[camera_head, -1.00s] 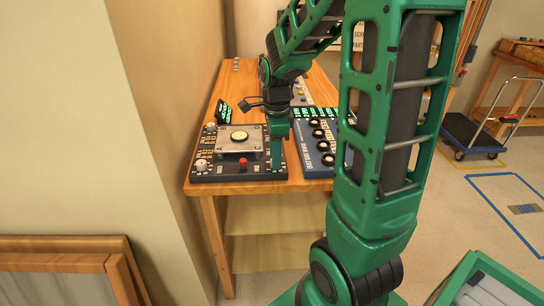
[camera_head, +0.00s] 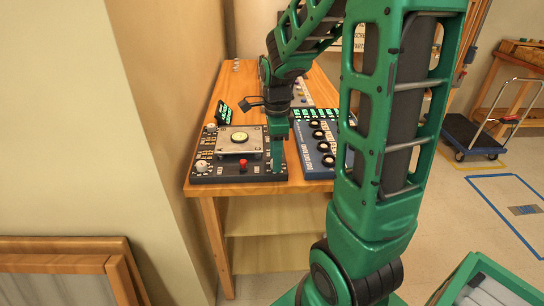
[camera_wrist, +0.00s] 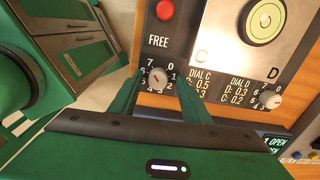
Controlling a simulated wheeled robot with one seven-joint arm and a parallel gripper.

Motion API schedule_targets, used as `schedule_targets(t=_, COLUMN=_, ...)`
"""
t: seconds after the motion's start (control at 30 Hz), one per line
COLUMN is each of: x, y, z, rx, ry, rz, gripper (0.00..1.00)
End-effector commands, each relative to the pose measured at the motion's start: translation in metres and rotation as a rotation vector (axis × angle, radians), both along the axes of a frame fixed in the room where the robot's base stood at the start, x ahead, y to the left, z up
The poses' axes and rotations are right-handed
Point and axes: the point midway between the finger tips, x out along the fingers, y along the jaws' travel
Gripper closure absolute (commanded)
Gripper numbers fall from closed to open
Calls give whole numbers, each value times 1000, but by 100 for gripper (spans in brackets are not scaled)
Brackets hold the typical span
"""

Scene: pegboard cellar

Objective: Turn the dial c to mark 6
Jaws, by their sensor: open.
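The dial c (camera_wrist: 158,78) is a small round pale knob with a dark reddish mark, ringed by white digits, on a dark panel. In the wrist view it sits between the two green fingers of my gripper (camera_wrist: 157,86), which are open, one on each side with gaps visible. I cannot read for sure which digit the mark faces. In the head view my gripper (camera_head: 278,158) points down at the right end of the panel (camera_head: 224,176) and hides the dial.
Near the dial are a red button (camera_wrist: 165,10) and a metal plate with a round level (camera_wrist: 265,20); another pale dial (camera_wrist: 270,100) is marked D. A blue panel with black knobs (camera_head: 318,148) stands right beside my gripper. A wall is close on the left.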

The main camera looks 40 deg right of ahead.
Motion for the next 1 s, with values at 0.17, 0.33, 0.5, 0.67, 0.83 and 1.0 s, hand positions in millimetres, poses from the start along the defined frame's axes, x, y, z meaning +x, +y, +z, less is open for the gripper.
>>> schedule_targets(t=0.17, x=1, y=0, z=21, rx=-1, ry=-5, rz=1, gripper=57)
schedule_targets(t=0.33, x=2, y=0, z=54, rx=-1, ry=-6, rz=1, gripper=57)
schedule_targets(t=0.5, x=2, y=1, z=82, rx=-2, ry=-5, rz=0, gripper=57)
schedule_targets(t=0.67, x=2, y=1, z=99, rx=-1, ry=-4, rz=1, gripper=57)
schedule_targets(t=0.83, x=2, y=1, z=106, rx=-2, ry=-3, rz=0, gripper=57)
schedule_targets(t=1.0, x=2, y=1, z=106, rx=-1, ry=-2, rz=0, gripper=57)
